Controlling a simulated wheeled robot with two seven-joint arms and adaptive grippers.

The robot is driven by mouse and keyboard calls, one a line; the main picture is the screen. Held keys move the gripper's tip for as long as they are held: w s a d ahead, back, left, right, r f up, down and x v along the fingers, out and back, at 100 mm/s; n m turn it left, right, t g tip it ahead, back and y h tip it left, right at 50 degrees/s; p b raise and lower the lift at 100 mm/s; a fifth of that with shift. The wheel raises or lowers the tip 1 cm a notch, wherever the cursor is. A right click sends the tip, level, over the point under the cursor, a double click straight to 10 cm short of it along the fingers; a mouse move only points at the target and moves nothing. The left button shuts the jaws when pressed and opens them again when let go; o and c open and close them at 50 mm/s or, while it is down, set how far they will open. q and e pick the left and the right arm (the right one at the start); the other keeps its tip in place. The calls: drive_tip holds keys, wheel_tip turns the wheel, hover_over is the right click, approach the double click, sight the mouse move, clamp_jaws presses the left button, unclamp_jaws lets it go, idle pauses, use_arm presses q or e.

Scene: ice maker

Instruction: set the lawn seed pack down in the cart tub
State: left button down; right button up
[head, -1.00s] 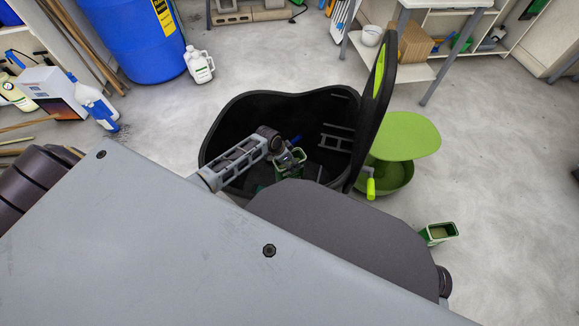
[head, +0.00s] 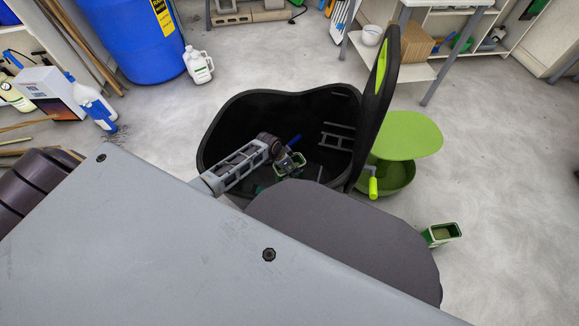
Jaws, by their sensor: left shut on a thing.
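The black cart tub (head: 222,125) stands open on the floor in the middle of the head view. My left gripper (head: 288,160) reaches over its near side and into it. It is shut on a small green pack (head: 290,170), which looks like the lawn seed pack. The pack is inside the tub's outline; the picture does not show whether it touches the bottom. My arm and body hide the near part of the tub. My right gripper is not in view.
A blue item (head: 293,141) shows beside the gripper in the tub. A tall black and green upright part (head: 378,105) rises at the tub's right. A green round-topped container (head: 400,135) and another green pack (head: 441,234) stand on the floor to the right.

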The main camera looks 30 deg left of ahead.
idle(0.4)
use_arm(q)
drive_tip(key=c, duration=0.5)
unclamp_jaws()
drive_tip(key=shift+f, duration=0.1)
drive_tip(key=shift+c, duration=0.2)
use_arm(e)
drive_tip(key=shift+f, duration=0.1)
use_arm(q)
drive_tip(key=shift+r, duration=0.2)
drive_tip(key=p+v, duration=0.5)
drive_tip(key=v, duration=0.6)
drive_tip(key=shift+s+r+p, duration=0.2)
drive_tip(key=shift+r+p, duration=0.1)
drive_tip(key=shift+r, duration=0.05)
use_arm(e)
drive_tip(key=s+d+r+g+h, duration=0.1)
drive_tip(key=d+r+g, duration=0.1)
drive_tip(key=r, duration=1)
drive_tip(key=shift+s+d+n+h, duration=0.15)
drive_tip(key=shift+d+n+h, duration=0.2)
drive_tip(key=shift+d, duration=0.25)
use_arm(q)
drive_tip(key=shift+a, duration=0.2)
drive_tip(key=shift+r, duration=0.1)
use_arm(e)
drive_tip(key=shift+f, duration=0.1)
